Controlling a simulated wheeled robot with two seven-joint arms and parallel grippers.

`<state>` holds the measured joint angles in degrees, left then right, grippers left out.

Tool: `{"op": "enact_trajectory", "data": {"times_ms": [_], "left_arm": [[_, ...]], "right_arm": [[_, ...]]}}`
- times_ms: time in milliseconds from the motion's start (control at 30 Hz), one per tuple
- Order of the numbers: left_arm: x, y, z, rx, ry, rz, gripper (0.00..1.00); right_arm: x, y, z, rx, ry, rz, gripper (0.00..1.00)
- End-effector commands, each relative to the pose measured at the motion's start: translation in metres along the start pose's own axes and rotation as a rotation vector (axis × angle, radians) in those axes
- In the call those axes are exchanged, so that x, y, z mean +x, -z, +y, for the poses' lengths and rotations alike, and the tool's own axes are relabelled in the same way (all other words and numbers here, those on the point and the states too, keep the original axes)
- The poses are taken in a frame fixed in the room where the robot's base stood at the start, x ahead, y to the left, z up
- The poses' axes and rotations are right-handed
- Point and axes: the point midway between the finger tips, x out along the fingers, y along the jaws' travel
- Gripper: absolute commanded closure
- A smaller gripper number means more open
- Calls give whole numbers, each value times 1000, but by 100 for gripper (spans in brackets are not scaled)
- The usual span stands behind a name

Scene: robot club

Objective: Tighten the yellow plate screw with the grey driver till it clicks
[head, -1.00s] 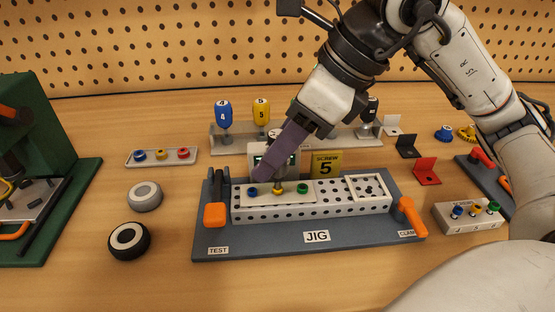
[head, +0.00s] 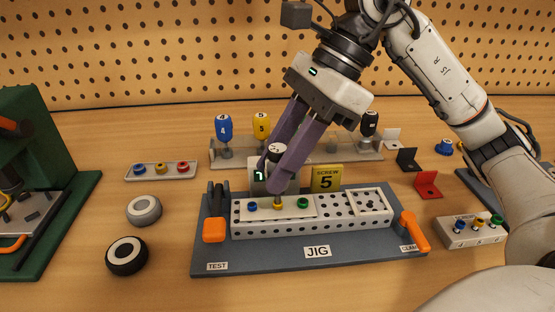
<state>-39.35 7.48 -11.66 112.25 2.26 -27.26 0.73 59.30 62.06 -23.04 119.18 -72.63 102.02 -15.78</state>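The grey driver (head: 275,152) stands upright over the yellow plate screw (head: 278,203); only its dark, pale-topped cap shows clearly. My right gripper (head: 278,168) reaches down from the upper right, its two purple fingers on either side of the driver handle, and looks shut on it. The near finger hides most of the handle and shaft, so the contact of tip and screw cannot be seen. The screw sits in the pale plate (head: 230,207) between a blue screw (head: 252,207) and a green screw (head: 303,203). My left gripper is not in view.
Behind stand a yellow "SCREW 5" sign (head: 327,178), a partly hidden display (head: 259,176) and a rack (head: 345,154) of drivers. Two wheels (head: 127,256) lie left; a green press stands far left.

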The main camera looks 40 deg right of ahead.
Motion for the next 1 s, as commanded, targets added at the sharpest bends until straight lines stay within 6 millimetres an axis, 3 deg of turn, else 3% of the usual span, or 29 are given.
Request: {"op": "enact_trajectory", "data": {"times_ms": [167,733,767,867,1000], "left_arm": [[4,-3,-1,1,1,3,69],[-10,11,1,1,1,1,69],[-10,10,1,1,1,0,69],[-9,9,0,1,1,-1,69],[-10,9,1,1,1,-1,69]], "right_arm": [[1,2,0,41,28,4,96],[0,0,1,640,376,4,96],[1,0,1,654,384,3,75],[2,1,0,652,379,2,91],[1,1,0,651,378,3,94]]}}
